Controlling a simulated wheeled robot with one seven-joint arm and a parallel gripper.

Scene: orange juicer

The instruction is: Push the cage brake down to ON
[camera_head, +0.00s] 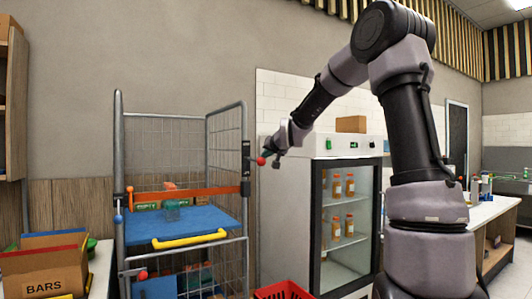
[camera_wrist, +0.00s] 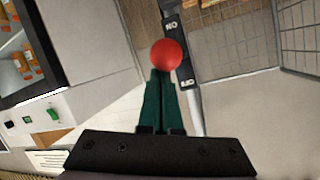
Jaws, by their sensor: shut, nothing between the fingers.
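The cage brake's red ball knob (camera_head: 261,161) sits at the right post of the wire cage, in front of a black plate (camera_head: 246,170). In the wrist view the red knob (camera_wrist: 167,54) lies between the plate's ON label (camera_wrist: 171,25) and its other label (camera_wrist: 187,84), which looks like OFF. My gripper (camera_head: 268,154) is at the knob in the head view. In the wrist view its green fingers (camera_wrist: 160,74) are together and empty, with their tips at the knob's edge. Whether they touch it I cannot tell. The lever behind the knob is hidden.
The cage (camera_head: 118,165) has an orange bar (camera_head: 190,193), a blue shelf (camera_head: 190,226) and a yellow handle (camera_head: 188,239). A glass-door fridge (camera_head: 300,190) stands close on the right. A red basket (camera_head: 283,290) is on the floor between them.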

